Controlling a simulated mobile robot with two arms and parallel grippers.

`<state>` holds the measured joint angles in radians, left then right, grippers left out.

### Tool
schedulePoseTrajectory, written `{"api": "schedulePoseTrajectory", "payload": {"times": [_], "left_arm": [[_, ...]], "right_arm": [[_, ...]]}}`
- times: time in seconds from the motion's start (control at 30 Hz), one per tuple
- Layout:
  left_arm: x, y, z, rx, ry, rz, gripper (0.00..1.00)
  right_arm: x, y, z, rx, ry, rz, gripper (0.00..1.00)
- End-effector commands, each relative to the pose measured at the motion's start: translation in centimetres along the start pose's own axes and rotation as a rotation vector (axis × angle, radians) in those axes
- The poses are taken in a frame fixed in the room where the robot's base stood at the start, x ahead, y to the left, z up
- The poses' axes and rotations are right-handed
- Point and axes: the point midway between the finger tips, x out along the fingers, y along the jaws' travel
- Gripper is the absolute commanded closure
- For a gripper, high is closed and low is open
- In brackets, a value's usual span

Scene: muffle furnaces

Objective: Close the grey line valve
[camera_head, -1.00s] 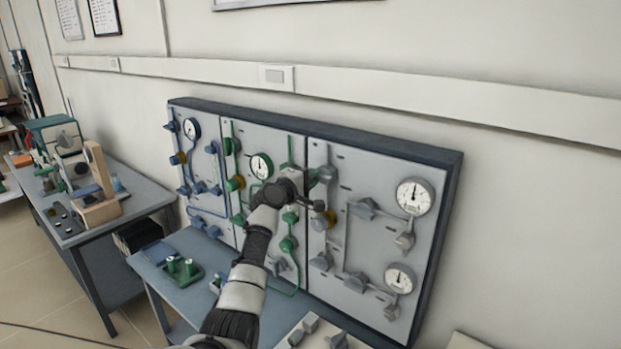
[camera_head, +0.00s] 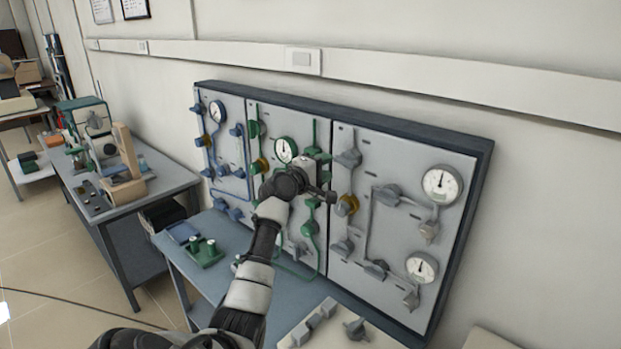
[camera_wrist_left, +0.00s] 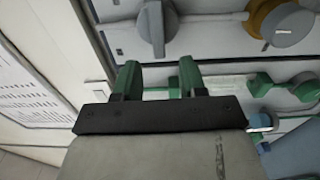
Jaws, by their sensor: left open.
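The grey line is the right section of the wall panel (camera_head: 400,150), with several grey valves. My left gripper (camera_head: 328,193) is in front of the border between the green and grey sections, below and left of that top valve. In the left wrist view, its two greenish fingers (camera_wrist_left: 158,82) are apart with nothing between them. A grey valve handle (camera_wrist_left: 155,28) lies just beyond the fingertips, apart from them. My right gripper is not in view.
Green valves (camera_head: 310,226) and pipes lie close behind and beside the gripper. Gauges (camera_head: 442,185) are at the panel's right. A blue-grey table (camera_head: 225,235) stands below, with a green block (camera_head: 204,252) and a pale plate with grey parts (camera_head: 335,330).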

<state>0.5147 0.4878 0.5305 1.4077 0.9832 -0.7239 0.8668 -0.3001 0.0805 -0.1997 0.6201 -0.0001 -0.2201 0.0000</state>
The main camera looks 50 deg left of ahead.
Motion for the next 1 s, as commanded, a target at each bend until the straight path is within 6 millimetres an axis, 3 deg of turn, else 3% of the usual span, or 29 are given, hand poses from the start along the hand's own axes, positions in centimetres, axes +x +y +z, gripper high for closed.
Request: {"api": "schedulePoseTrajectory", "payload": {"times": [0.2, 0.4, 1.0], "left_arm": [[-3.9, -0.4, 0.0, 0.003, 0.001, -0.001, 0.58], [-6.0, -0.2, -0.1, 0.001, 0.001, -0.001, 0.58], [-6.4, 0.0, 0.0, -0.001, 0.001, -0.001, 0.58]], "right_arm": [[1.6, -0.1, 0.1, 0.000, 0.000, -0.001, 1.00], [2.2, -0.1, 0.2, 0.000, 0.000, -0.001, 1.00], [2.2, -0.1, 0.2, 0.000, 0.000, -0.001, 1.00]]}}
